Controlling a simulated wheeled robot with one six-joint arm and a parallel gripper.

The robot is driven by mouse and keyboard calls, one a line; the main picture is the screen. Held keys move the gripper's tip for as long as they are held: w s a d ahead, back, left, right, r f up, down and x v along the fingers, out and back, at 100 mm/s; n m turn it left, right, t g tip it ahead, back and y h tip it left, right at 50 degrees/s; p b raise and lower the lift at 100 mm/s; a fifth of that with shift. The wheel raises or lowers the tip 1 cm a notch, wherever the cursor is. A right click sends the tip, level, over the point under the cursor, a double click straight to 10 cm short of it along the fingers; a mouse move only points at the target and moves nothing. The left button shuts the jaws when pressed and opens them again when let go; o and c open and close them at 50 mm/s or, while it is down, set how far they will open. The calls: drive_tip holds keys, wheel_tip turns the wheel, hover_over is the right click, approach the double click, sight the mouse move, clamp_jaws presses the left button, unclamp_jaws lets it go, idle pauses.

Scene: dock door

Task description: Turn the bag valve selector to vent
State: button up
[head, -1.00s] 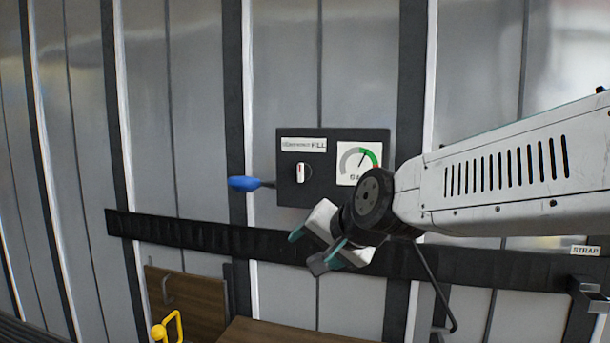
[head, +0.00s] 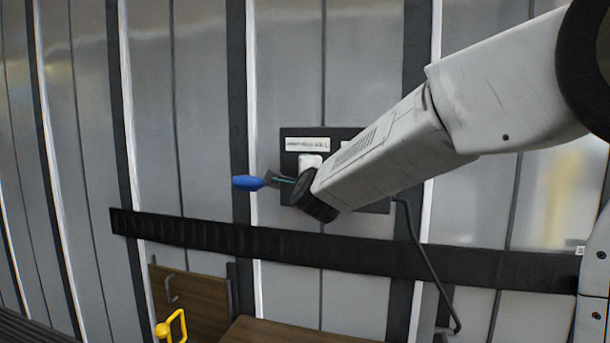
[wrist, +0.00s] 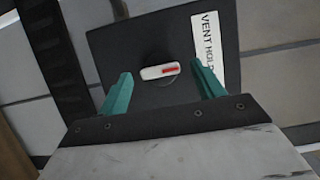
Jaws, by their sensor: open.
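The selector knob (wrist: 160,71) is a white bar with a red mark on a dark round base, mounted on a black panel (wrist: 125,40). In the wrist view it lies between the two teal fingers of my gripper (wrist: 163,92), which are spread apart and do not visibly touch it. A white label reading "VENT HOLD" (wrist: 209,45), partly cut off, runs along the panel's right side. The FILL label (head: 307,144) shows above.
A blue handle (head: 248,183) sticks out at the panel's left, close to my gripper in the head view. A black rail (head: 190,233) crosses the wall below. A yellow handle (head: 178,325) and brown boards (head: 195,300) are at the bottom.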

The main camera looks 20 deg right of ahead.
drive_tip(key=shift+w+d, duration=0.1)
drive_tip(key=shift+w, duration=0.55)
drive_tip(key=c, duration=1)
drive_tip(key=shift+n, duration=0.3)
drive_tip(key=n+g, duration=0.1)
drive_tip(key=n, duration=0.1)
drive_tip(key=n+g+h, duration=0.1)
drive_tip(key=n, duration=0.1)
drive_tip(key=n+g, duration=0.1)
drive_tip(key=n, duration=0.2)
drive_tip(key=shift+r+g, duration=0.25)
drive_tip(key=shift+g, duration=0.15)
drive_tip(key=shift+n, duration=0.3)
